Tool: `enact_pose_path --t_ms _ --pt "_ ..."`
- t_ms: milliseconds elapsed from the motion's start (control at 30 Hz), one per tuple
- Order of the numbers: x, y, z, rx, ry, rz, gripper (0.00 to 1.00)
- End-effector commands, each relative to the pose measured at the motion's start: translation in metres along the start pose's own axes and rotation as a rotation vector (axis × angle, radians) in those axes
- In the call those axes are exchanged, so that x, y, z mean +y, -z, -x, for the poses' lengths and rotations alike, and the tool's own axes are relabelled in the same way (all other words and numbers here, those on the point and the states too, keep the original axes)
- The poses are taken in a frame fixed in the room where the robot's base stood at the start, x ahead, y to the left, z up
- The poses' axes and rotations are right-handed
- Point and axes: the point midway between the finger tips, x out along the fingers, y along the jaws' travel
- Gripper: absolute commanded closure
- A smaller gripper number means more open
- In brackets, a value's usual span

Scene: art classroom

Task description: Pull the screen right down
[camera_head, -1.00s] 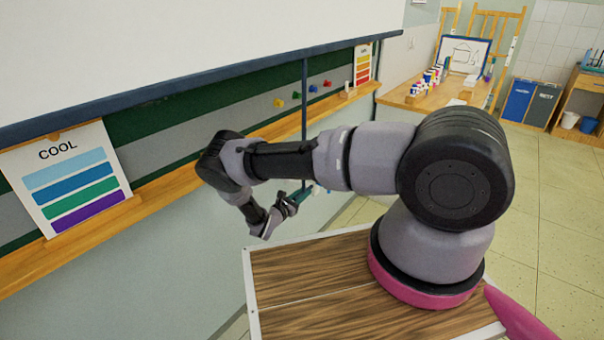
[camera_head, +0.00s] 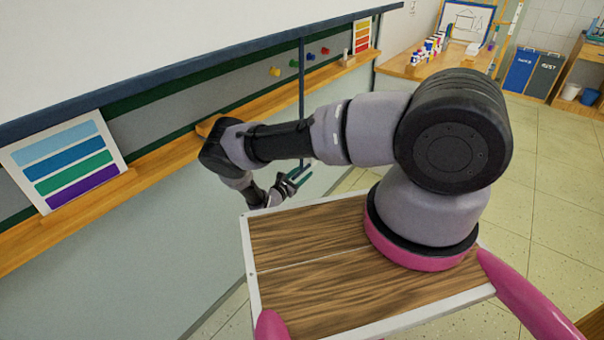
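The white screen (camera_head: 170,45) fills the upper left and is partly lowered over the board. A dark blue pull strap (camera_head: 302,85) hangs from the bar, passing behind my arm. A teal handle (camera_head: 304,179) shows at its lower end, small and partly hidden. My gripper (camera_head: 292,186) is low beside the wall, at the handle, and appears shut on it. The exact contact of the fingers is hard to see.
A wooden ledge (camera_head: 160,168) runs along the wall below the board, holding the striped cool-colour poster (camera_head: 70,165) and a warm-colour poster (camera_head: 361,36). Coloured magnets (camera_head: 293,63) dot the board. A table with paint pots (camera_head: 408,70) stands beyond. Open floor (camera_head: 560,190) lies to the right.

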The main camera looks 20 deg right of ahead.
Motion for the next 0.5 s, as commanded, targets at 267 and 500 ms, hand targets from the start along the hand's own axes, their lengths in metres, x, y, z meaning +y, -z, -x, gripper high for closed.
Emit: enact_pose_path --t_ms 267,500 --pt "0.003 -0.001 0.013 0.0 -0.005 -0.002 0.5" --pt "0.002 -0.001 0.06 0.0 -0.006 -0.002 0.5"
